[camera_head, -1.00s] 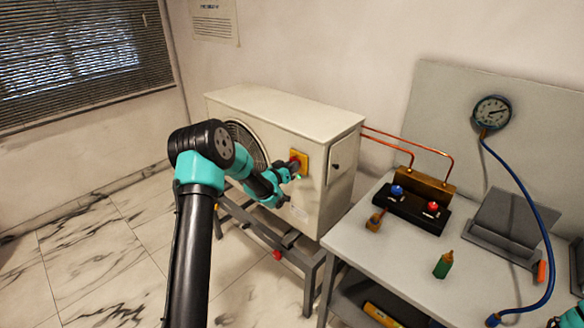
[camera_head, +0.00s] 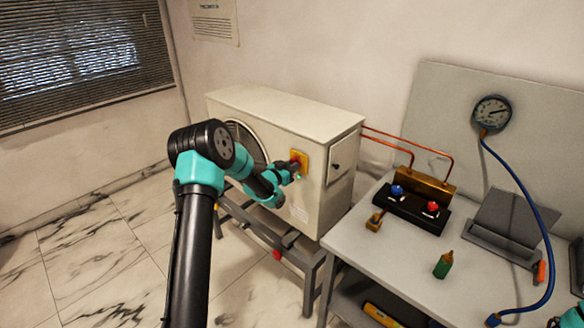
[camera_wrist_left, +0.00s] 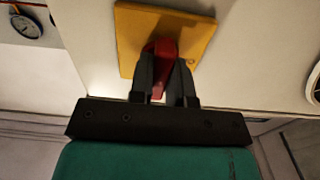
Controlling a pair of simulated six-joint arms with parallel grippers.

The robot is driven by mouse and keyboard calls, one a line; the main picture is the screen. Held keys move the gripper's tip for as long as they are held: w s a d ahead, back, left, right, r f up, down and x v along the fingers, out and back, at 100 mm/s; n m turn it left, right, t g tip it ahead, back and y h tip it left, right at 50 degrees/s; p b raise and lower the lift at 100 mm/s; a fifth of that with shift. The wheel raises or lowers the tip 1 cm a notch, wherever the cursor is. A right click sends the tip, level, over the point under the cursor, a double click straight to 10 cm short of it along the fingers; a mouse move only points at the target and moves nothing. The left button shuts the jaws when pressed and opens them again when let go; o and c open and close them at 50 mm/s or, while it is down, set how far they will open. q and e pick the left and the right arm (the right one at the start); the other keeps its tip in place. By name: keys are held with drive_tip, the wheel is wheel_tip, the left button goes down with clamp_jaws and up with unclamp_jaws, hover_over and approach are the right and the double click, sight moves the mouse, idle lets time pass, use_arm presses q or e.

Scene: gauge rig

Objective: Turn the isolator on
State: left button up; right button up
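The isolator is a yellow plate (camera_head: 304,157) with a red handle (camera_wrist_left: 164,50), on the front of a cream outdoor unit (camera_head: 284,104). My left gripper (camera_head: 293,168) is at the isolator. In the left wrist view, the two dark fingers of my left gripper (camera_wrist_left: 163,68) stand on either side of the red handle and look closed on it. The yellow plate (camera_wrist_left: 150,22) is just beyond the fingertips. The fingers hide part of the handle, and its exact angle is hard to tell. My right gripper does not show.
The unit sits on a grey metal stand (camera_head: 262,234). To the right, a table (camera_head: 385,262) holds a manifold with blue and red knobs (camera_head: 415,207), a green bottle (camera_head: 443,265) and a grey holder (camera_head: 505,227). A gauge (camera_head: 492,113) with a blue hose hangs behind.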

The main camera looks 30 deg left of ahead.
use_arm(q)
drive_tip(key=o, duration=0.5)
drive_tip(key=shift+c, duration=0.2)
drive_tip(key=shift+s, duration=0.15)
drive_tip(key=s+a, duration=0.1)
drive_tip(key=s, duration=0.7)
drive_tip(key=s+a, duration=0.2)
drive_tip(key=s, duration=0.6)
drive_tip(key=shift+s+a, duration=0.25)
drive_tip(key=shift+s, duration=0.15)
drive_tip(key=s+d+f+n+g, duration=0.2)
drive_tip(key=d+f+g, duration=0.3)
drive_tip(key=d+f, duration=0.55)
drive_tip(key=s+d+f+n+g, duration=0.1)
drive_tip(key=s+d+f+g, duration=0.5)
drive_tip(key=s, duration=0.5)
drive_tip(key=s+d+f+n+g, duration=0.1)
drive_tip(key=s+d+f+g, duration=0.4)
drive_tip(key=s+d+f, duration=0.4)
drive_tip(key=shift+s+d+g+h, duration=0.3)
drive_tip(key=shift+s+d+g, duration=0.1)
drive_tip(key=shift+s+d, duration=0.65)
